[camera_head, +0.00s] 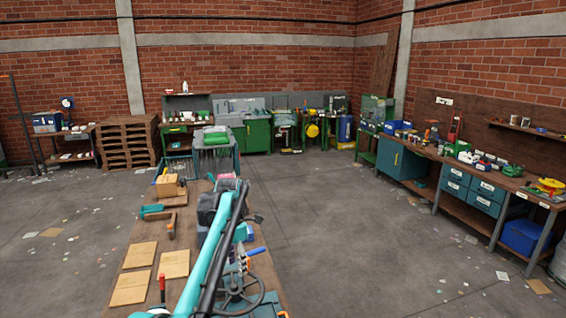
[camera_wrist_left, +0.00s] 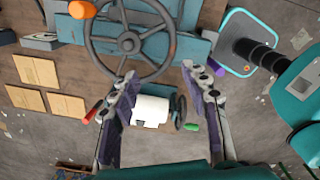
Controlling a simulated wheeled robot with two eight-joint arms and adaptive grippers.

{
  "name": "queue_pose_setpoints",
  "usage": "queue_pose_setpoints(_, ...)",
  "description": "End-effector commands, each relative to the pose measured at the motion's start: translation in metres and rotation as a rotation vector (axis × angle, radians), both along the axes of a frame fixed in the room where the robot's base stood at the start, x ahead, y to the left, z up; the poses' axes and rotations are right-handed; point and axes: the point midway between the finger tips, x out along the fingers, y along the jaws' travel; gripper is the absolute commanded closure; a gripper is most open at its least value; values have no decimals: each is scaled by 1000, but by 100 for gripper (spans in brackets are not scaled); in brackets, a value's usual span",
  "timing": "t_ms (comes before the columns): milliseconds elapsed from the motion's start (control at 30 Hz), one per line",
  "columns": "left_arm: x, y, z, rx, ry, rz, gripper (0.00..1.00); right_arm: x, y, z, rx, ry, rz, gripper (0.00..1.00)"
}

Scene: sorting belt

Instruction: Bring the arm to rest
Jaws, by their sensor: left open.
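My left arm, teal and black, rises over the wooden table in the head view and hides part of the tabletop; its gripper is hard to make out there. In the left wrist view my left gripper (camera_wrist_left: 158,78) has its two fingers spread wide apart. A white roll-like object (camera_wrist_left: 151,111) shows between the fingers, apparently below them, and nothing is clearly gripped. A spoked handwheel (camera_wrist_left: 129,42) lies beyond the fingertips; it also shows in the head view (camera_head: 240,290), beside my arm. My right gripper is in neither view.
A cardboard box (camera_head: 167,186) stands at the far end. The floor (camera_head: 340,240) right of the table is open, up to a workbench (camera_head: 450,160).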

Motion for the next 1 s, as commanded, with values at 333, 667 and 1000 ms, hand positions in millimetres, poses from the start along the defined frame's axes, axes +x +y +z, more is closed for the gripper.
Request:
queue_pose_setpoints(333,-29,6,5,12,-68,-246,54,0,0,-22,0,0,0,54)
queue_pose_setpoints(667,-107,17,-8,90,-200,-748,54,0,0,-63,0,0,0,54)
queue_pose_setpoints(1000,-236,29,-83,328,-334,-1452,54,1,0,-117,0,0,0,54)
